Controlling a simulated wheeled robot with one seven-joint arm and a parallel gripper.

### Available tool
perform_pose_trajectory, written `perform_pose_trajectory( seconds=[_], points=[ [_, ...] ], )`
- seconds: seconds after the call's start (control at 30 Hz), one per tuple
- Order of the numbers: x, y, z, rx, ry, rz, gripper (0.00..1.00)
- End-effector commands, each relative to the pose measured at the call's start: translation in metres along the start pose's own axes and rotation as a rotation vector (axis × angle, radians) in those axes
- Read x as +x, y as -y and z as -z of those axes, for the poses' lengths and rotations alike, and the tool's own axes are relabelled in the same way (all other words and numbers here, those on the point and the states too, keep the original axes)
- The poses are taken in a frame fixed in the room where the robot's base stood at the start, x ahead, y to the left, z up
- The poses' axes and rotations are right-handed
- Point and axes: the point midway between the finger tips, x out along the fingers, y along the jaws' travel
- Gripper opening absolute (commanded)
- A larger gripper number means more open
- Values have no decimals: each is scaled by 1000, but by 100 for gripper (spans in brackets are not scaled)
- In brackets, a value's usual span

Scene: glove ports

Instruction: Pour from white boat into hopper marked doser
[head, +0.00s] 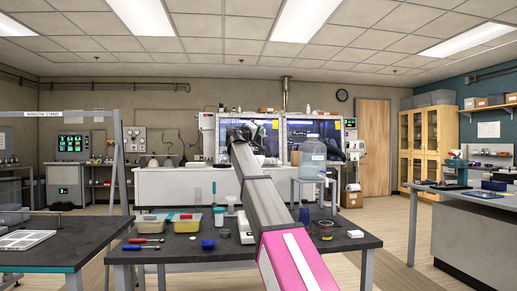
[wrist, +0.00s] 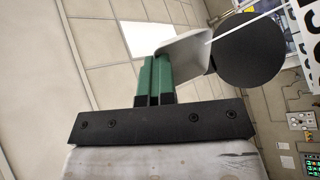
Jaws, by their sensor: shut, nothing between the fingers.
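My gripper (wrist: 156,62) has dark green fingers, shown close together and shut in the wrist view. A pale, smooth, round-cornered piece (wrist: 186,45) shows just past the fingertips; I cannot tell whether it is the white boat or whether it touches them. In the head view my arm reaches away over the near table, and its end is too small and dark to read, in front of the glove box windows. I cannot make out a hopper marked doser in either view.
A black disc (wrist: 250,48) is close to the right of the fingers. Glove boxes with dark windows (head: 315,128) stand at the back. A large clear bottle (head: 312,160) stands right of my arm.

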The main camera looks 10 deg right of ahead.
Motion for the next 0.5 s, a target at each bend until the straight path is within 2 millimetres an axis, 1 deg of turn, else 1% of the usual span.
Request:
perform_pose_trajectory(
  seconds=[0.5],
  points=[
    [-3,2,0,-20,-52,-56,0]
  ],
)
